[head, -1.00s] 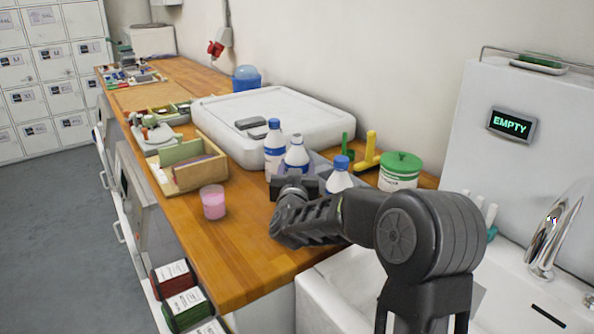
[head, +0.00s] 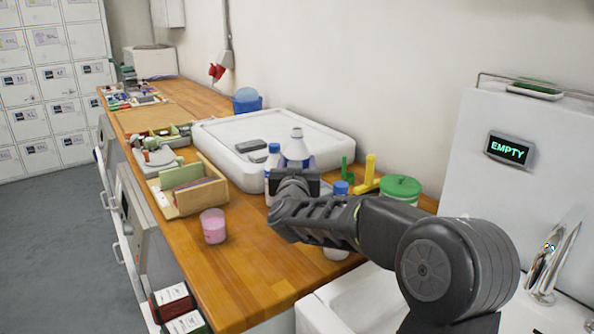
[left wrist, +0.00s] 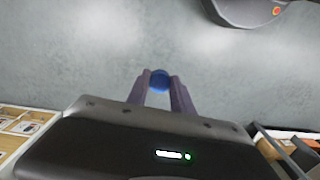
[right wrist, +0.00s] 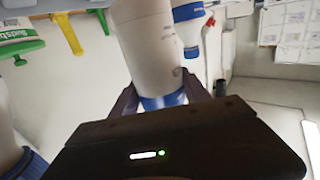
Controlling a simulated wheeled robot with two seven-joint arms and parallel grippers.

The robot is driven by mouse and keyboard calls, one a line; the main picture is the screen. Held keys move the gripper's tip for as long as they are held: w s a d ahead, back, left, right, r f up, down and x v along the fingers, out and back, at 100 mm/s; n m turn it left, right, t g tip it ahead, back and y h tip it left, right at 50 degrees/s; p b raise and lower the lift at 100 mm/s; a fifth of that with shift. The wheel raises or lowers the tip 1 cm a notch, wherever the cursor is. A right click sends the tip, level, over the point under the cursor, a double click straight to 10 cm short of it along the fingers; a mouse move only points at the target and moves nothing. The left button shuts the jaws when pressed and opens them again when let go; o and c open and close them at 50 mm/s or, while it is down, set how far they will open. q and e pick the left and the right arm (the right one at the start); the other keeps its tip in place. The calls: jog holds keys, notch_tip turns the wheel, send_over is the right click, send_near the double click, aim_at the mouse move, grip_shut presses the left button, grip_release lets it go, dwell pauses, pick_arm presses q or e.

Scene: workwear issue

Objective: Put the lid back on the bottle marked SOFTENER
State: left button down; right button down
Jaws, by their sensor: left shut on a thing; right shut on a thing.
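My right gripper (head: 298,166) is shut on a white bottle (head: 297,145) with a blue band and holds it upright above the worktop. The bottle's top shows white, with no blue cap. The right wrist view shows this bottle (right wrist: 150,45) between the fingers (right wrist: 162,100); I cannot read its name. My left gripper (left wrist: 160,88) is shut on a small round blue lid (left wrist: 160,78), seen only in the left wrist view over grey floor. Two other bottles have blue caps: one (head: 272,164) just left of the held bottle, one (head: 335,253) partly hidden behind my right arm.
A pink-filled cup (head: 213,226) stands near the worktop's front edge. A green-lidded tub (head: 401,188) and yellow tool (head: 369,170) stand right. The sink (head: 345,300) is front right.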

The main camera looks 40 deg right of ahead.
jog(key=shift+r, duration=0.5)
dwell(0.4)
jog(key=c, duration=1.1)
grip_release()
grip_shut()
